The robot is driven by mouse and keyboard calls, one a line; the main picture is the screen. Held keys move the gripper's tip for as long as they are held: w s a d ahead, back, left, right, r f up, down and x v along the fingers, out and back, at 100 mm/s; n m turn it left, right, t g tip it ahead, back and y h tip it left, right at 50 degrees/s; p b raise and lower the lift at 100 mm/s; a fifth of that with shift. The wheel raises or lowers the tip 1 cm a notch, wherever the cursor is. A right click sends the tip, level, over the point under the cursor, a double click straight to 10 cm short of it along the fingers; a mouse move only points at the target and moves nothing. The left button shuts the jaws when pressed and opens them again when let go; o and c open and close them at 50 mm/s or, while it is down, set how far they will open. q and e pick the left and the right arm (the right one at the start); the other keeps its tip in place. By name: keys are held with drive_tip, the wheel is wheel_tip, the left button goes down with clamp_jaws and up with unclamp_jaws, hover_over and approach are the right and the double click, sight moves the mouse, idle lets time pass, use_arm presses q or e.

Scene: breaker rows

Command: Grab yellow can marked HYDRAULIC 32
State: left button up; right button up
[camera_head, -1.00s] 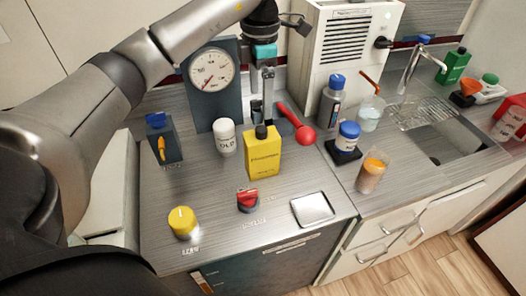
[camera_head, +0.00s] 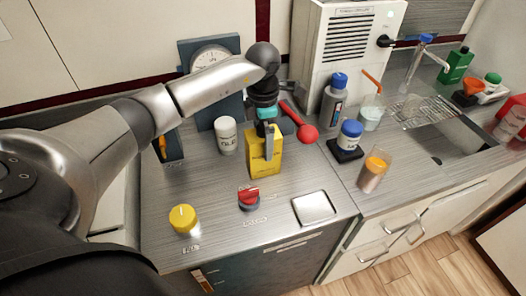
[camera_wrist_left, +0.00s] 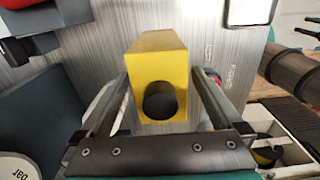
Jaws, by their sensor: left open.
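The yellow can (camera_head: 265,162) stands upright on the grey counter, and my left arm's gripper (camera_head: 267,145) is over it from above. In the left wrist view the yellow can (camera_wrist_left: 158,75) shows its top and round dark cap between the two fingers of my left gripper (camera_wrist_left: 160,100). The fingers are open, one on each side of the can, with a gap visible beside it. The can's label is mostly hidden by the gripper in the head view. My right gripper is not in view.
A white jar (camera_head: 226,136) stands just left of the can. A gauge panel (camera_head: 196,50) stands behind.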

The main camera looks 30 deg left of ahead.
use_arm(q)
drive_tip(key=shift+c, duration=0.4)
clamp_jaws()
idle(0.4)
drive_tip(key=shift+r, duration=0.1)
